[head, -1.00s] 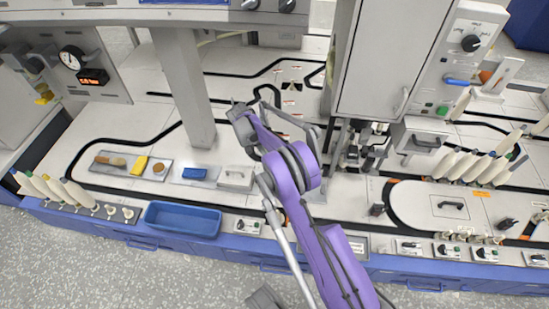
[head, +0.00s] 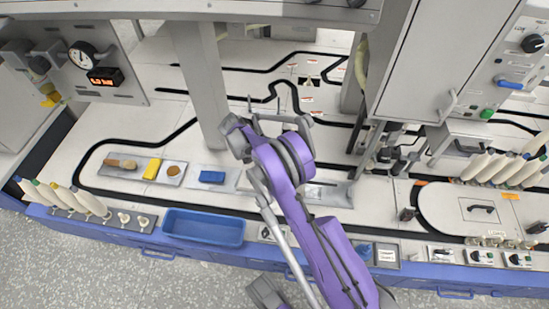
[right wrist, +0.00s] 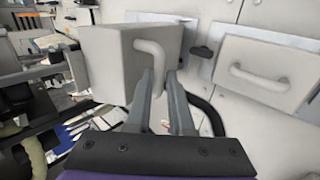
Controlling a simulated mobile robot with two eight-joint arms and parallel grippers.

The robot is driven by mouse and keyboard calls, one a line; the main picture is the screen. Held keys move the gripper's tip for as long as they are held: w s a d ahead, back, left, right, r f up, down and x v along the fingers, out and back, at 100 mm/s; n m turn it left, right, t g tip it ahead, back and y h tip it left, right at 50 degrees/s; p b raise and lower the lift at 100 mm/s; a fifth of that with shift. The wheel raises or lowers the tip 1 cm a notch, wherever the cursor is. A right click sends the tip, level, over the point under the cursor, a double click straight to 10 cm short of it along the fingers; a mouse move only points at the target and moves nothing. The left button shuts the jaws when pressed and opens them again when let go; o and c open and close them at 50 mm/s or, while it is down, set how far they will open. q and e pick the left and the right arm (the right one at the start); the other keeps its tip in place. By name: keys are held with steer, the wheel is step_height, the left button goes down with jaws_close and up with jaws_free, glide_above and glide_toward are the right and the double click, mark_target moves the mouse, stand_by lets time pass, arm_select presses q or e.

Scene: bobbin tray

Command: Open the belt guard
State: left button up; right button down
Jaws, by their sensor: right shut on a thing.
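In the right wrist view a pale grey box-like cover (right wrist: 105,62) with a bent handle (right wrist: 150,62) fills the upper middle; I take it to be the belt guard. My right gripper (right wrist: 161,84) has its two grey fingers on either side of the handle's near end and is shut on it. In the head view my purple arm hides much of the grip, so I cannot tell how far the cover is opened.
A second panel with a handle (right wrist: 262,85) lies right of the cover in the wrist view. In the head view a grey post (head: 200,85) stands just left of my arm. A blue bin (head: 203,228) sits at the front edge, and a tall cabinet (head: 405,70) stands to the right.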

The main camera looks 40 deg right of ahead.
steer(key=shift+w+a+f, duration=0.35)
steer(key=shift+w+a, duration=0.05)
steer(key=c, duration=1.2)
jaws_free()
steer(key=o, duration=0.4)
steer(key=shift+w+f, duration=0.1)
steer(key=shift+w, duration=0.1)
steer(key=shift+c, duration=0.2)
steer(key=shift+s, duration=0.1)
steer(key=shift+s+d, duration=0.1)
steer(key=shift+d, duration=0.05)
steer(key=shift+r, duration=0.25)
steer(key=p+v, duration=0.2)
steer(key=v, duration=0.8)
steer(key=shift+r, duration=0.3)
